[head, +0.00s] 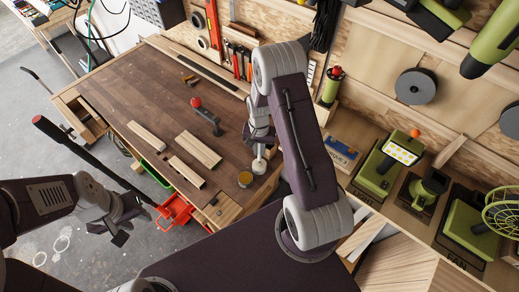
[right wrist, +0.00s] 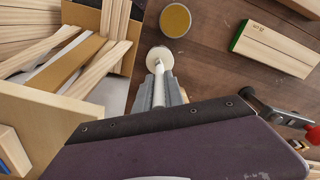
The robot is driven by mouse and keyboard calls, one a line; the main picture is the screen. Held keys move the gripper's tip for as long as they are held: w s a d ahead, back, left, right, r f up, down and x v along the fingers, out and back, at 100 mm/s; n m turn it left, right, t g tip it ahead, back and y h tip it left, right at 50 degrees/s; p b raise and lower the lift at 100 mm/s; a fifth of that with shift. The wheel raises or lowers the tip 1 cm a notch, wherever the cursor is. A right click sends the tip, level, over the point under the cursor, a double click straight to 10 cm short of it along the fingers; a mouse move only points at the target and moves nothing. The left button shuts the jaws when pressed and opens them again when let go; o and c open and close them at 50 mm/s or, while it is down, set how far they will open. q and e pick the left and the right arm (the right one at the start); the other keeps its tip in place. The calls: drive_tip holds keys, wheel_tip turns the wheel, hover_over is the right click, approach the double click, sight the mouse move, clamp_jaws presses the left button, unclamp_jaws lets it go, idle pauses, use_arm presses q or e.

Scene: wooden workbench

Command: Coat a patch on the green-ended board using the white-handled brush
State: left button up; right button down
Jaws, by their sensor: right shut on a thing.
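The green-ended board (right wrist: 275,50) lies flat at the upper right of the right wrist view, its green end towards the can. In the head view it appears to be the middle board (head: 198,149), though the green end is not clear there. My right gripper (head: 260,150) is shut on the white-handled brush (right wrist: 159,88) and points down over the bench. The brush's pale round end (right wrist: 160,58) is beside the can of amber liquid (right wrist: 176,20), apart from it; the can also shows in the head view (head: 245,179). My left gripper (head: 121,226) is open and empty, off the bench's near left side.
Two other boards (head: 146,136) (head: 187,172) lie on the workbench (head: 155,80). A red-knobbed clamp (head: 207,116) stands behind the middle board. A bin of wood strips (right wrist: 110,40) is left of the brush in the wrist view. The bench's far left is clear.

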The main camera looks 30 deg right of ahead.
wheel_tip(320, 180, up, 7)
drive_tip(key=p, duration=0.5)
drive_tip(key=shift+p, duration=0.4)
